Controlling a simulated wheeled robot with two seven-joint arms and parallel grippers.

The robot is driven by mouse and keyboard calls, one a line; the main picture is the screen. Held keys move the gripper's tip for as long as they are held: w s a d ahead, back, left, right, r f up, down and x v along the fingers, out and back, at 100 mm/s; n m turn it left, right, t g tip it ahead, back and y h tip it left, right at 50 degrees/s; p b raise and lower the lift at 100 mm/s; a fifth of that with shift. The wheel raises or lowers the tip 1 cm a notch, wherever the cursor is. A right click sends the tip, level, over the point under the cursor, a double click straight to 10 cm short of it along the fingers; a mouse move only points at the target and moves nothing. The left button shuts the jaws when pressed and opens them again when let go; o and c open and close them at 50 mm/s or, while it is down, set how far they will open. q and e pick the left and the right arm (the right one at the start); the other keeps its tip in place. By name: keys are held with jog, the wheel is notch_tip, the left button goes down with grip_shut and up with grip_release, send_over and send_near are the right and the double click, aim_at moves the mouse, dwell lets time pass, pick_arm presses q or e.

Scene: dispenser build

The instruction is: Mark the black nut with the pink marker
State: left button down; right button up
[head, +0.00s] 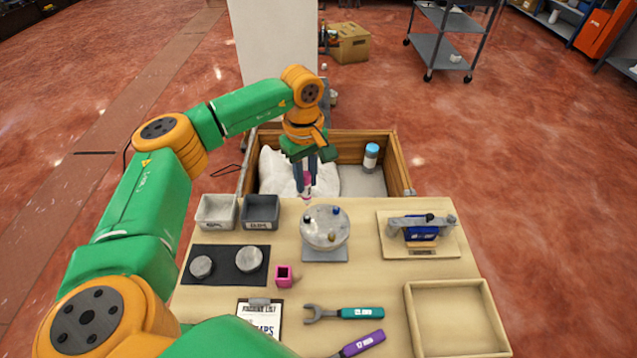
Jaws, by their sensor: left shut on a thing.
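My left gripper (306,172) points down over the far edge of the table, shut on the pink marker (307,190). The marker hangs tip down, just behind and above the round grey disc (325,241). Small nuts stand on the disc: a dark one, apparently the black nut (307,219), at its left, a blue one (337,211) at its far right and a brownish one (332,237) near the front. The marker's tip is close to the black nut; I cannot tell any contact. My right gripper is not in view.
Two bins, light (203,224) and dark grey (246,226), stand left of the disc. A pink holder (284,282) stands in front. A clamp fixture (438,248) and an empty wooden tray (412,318) are at right. Wrenches (345,313) lie at the front.

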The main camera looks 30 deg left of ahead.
aim_at(307, 194)
pick_arm(q)
jog(key=shift+f+b, duration=0.75)
jog(key=shift+f, duration=0.2)
jog(key=shift+f+b, duration=0.75)
jog(key=shift+f, duration=0.15)
jog(key=shift+d+r, duration=0.1)
jog(key=shift+r, duration=0.05)
jog(key=shift+p, duration=0.3)
jog(key=shift+f+b, duration=0.6)
jog(key=shift+f, duration=0.2)
jog(key=shift+s, duration=0.65)
jog(key=shift+s+a, duration=0.2)
jog(key=shift+s+a, duration=0.15)
jog(key=shift+s, duration=0.1)
jog(key=shift+s, duration=0.15)
